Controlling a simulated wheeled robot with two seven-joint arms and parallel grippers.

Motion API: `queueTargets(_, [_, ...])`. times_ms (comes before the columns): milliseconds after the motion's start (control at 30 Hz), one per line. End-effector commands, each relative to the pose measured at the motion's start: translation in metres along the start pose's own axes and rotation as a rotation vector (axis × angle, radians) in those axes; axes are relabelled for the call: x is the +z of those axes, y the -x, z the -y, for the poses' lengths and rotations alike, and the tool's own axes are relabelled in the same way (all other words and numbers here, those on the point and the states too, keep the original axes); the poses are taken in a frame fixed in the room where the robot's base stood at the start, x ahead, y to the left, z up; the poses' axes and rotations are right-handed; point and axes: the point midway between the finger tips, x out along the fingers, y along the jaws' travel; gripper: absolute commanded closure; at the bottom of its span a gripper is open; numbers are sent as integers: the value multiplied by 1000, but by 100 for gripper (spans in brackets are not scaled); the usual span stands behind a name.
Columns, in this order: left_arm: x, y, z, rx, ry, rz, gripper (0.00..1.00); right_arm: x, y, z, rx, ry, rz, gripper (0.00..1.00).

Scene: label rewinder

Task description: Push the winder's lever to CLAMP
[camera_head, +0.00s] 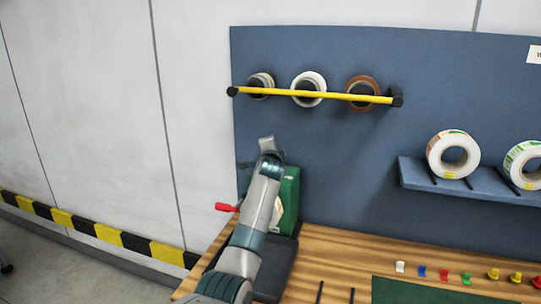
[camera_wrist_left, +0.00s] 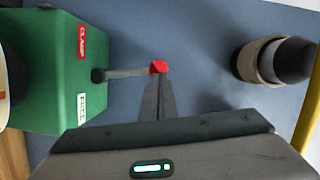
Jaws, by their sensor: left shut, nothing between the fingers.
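The winder is a green box (camera_wrist_left: 60,75) at the left of the left wrist view; the head view also shows it (camera_head: 291,186), partly behind my left arm. A red CLAMP label (camera_wrist_left: 81,42) and a white label (camera_wrist_left: 82,108), too small to read, sit apart on one face. The lever (camera_wrist_left: 128,73) is a grey rod from a dark pivot, ending in a red knob (camera_wrist_left: 158,67). It points away from the box, between the labels' levels. My left gripper (camera_wrist_left: 158,82) is shut and empty, its tips right at the knob; contact is unclear. It also shows in the head view (camera_head: 267,143).
A red handle (camera_head: 226,207) sticks out left of the winder. A yellow bar (camera_head: 320,96) with several rolls crosses the blue panel (camera_head: 330,150) above. A shelf (camera_head: 478,184) holds label rolls at right. The wooden bench (camera_head: 335,255) has small coloured pieces at right.

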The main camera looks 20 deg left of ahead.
Motion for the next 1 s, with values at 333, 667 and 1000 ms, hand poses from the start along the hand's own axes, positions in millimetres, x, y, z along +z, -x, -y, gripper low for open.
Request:
queueTargets(333, [25,-13,4,71,221,2,100,-7,14,1,-1,-1,-7,39])
queueTargets(667, [35,-16,3,68,219,1,100,-8,17,0,-1,-1,-9,39])
queueTargets(1000, [36,-16,3,68,217,2,100,-4,17,1,-1,-1,-3,39])
